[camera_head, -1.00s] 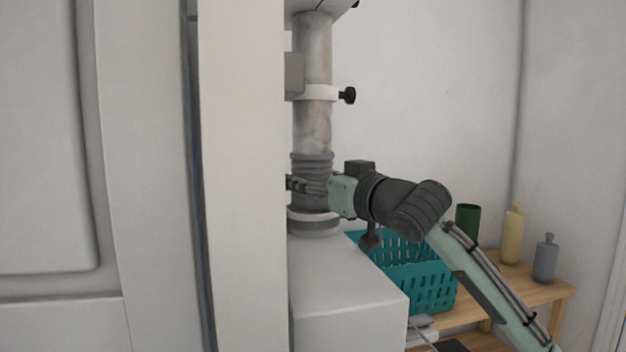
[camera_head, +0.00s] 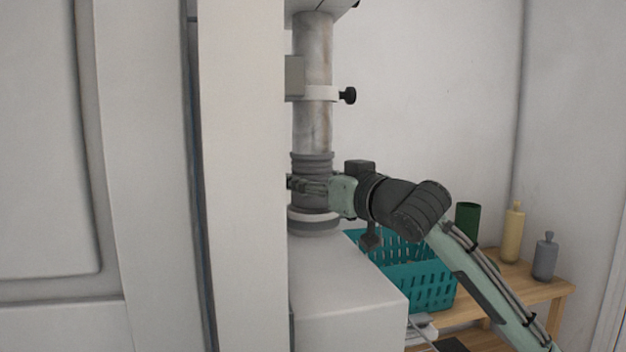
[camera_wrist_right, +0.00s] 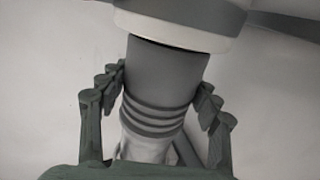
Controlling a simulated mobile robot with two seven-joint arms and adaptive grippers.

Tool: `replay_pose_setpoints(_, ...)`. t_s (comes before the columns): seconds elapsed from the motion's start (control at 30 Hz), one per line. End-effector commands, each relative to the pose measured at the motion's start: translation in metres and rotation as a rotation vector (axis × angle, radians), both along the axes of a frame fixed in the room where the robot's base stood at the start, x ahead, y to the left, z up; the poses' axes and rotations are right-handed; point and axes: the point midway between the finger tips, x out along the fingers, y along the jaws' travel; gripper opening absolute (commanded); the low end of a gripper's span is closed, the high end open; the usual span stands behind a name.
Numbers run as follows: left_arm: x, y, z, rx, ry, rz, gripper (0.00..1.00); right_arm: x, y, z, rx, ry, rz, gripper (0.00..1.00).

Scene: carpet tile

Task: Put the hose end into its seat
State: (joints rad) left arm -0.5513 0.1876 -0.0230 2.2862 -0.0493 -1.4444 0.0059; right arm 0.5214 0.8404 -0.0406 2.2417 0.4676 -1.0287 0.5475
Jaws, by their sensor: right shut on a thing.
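The hose (camera_head: 313,60) hangs down in the head view, pale and mottled, ending in a dark grey ribbed cuff, the hose end (camera_head: 311,165). My right gripper (camera_head: 302,186) comes in from the right and is shut on this cuff. In the right wrist view its fingers (camera_wrist_right: 163,90) flank the grey hose end (camera_wrist_right: 165,75). The seat (camera_head: 313,222) is a white and grey ring on the white block below. In the wrist view the hose end meets the seat's white rim (camera_wrist_right: 180,32), slightly tilted; how deep it sits is hidden. My left gripper is not in view.
A white upright panel (camera_head: 243,180) stands close on the left and hides part of the block (camera_head: 350,285). A clamp with a black knob (camera_head: 347,95) is on the hose above. A teal basket (camera_head: 425,285) and bottles (camera_head: 513,235) stand on a wooden table at right.

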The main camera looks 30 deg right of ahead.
Motion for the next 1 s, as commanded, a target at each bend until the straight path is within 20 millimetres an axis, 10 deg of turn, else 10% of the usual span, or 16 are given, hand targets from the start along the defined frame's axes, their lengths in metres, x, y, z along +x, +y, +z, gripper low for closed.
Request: replay_pose_setpoints(1.0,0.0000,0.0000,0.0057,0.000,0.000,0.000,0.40,-0.0002,-0.0004,0.0014,-0.001,-0.002,-0.001,0.29)
